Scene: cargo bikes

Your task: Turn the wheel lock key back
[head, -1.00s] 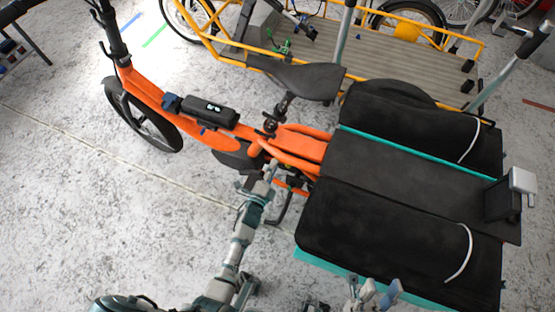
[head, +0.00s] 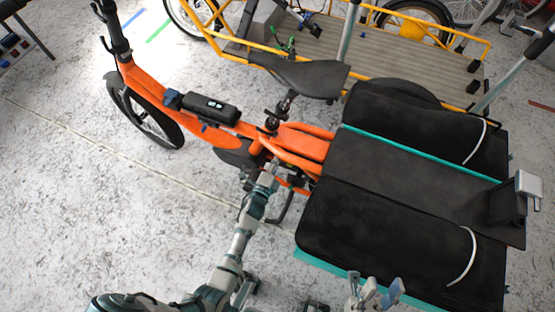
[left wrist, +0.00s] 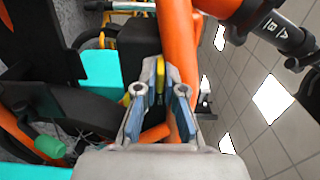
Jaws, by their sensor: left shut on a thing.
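The orange cargo bike (head: 190,125) stands in the middle of the head view. My left gripper (head: 271,168) reaches up to its frame below the saddle, by the rear wheel area. In the left wrist view, the two blue-grey fingers of my left gripper (left wrist: 159,105) are shut on a narrow yellow piece (left wrist: 160,72), which looks like the wheel lock key. Only its upper part shows; the lock itself is hidden. The orange frame tube (left wrist: 181,55) runs close beside the right finger. My right gripper (head: 372,294) is at the bottom edge, empty, with its fingers apart.
The black padded rear carrier (head: 385,215) lies right of my left gripper, above my right one. The saddle (head: 300,78) overhangs the frame. A yellow cargo bike (head: 400,60) stands behind.

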